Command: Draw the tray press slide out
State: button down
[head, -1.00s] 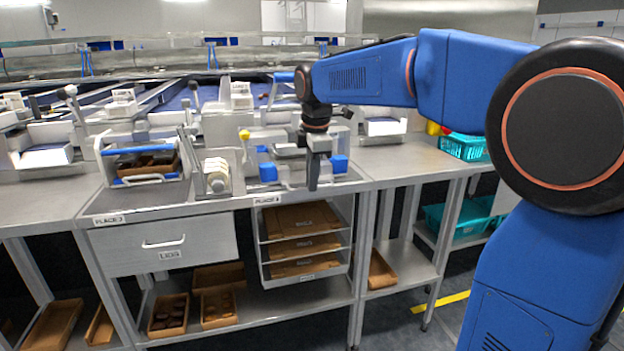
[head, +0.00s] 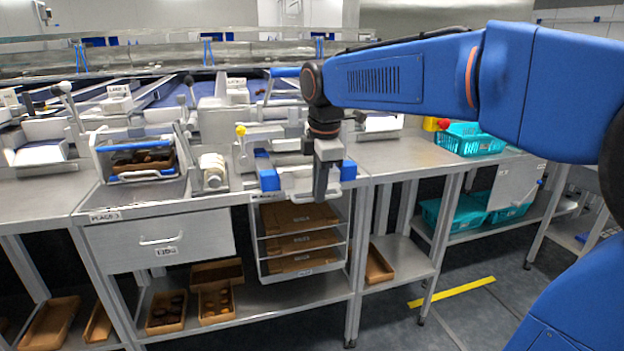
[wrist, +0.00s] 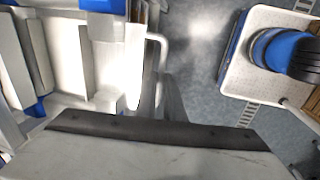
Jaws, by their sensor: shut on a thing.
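The tray press (head: 285,140) stands on the steel bench, with a yellow-knobbed lever on its left and blue blocks along its front. Its pale slide (head: 297,183) sticks out at the front, reaching the bench's front edge between the blue blocks. My gripper (head: 321,190) points down at the slide's front, near the right blue block, and is shut on the slide's handle. The grip itself is hidden in the head view. In the wrist view a pale looped handle (wrist: 162,58) shows beside the white slide, and a dark-edged finger of my gripper (wrist: 160,125) fills the bottom.
Left of the press are a white roll (head: 213,170) and a rack (head: 140,160) holding a brown tray. Below are a closed drawer (head: 165,238) and a shelf unit of brown trays (head: 302,262). Teal crates (head: 470,138) stand right.

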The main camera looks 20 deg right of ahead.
jog(key=s, duration=1.2)
jog(key=shift+s, duration=0.1)
jog(key=c, duration=2.2)
grip_release()
jog(key=shift+o, duration=0.2)
jog(key=shift+r, duration=0.15)
jog(key=s+r, duration=0.3)
jog(key=r, duration=1.3)
jog(key=shift+s+r, duration=0.2)
jog(key=shift+r, duration=0.2)
